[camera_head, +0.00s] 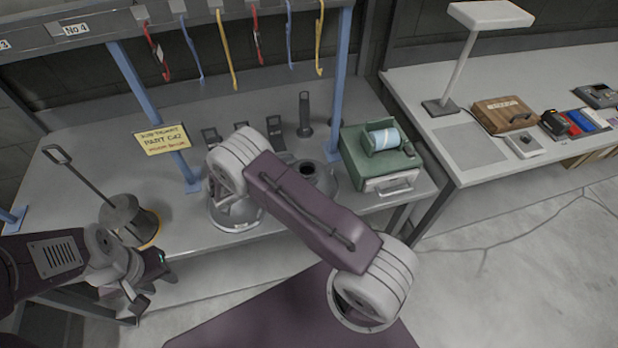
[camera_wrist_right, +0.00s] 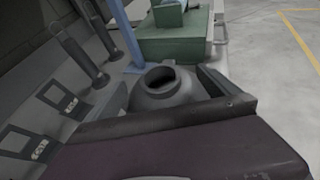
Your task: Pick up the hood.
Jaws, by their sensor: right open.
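A grey domed hood (camera_head: 312,172) with a dark round opening on top stands on the workbench, partly hidden by my right arm. In the right wrist view the hood (camera_wrist_right: 165,95) is straight ahead, its lower part hidden by my own wrist.
A green case (camera_head: 378,160) stands right of the hood. A blue post (camera_head: 150,105) with a yellow sign (camera_head: 162,139) rises behind my right wrist. Coloured straps hang from the overhead rail (camera_head: 140,22). A round weight with a tall handle (camera_head: 120,215) stands at left.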

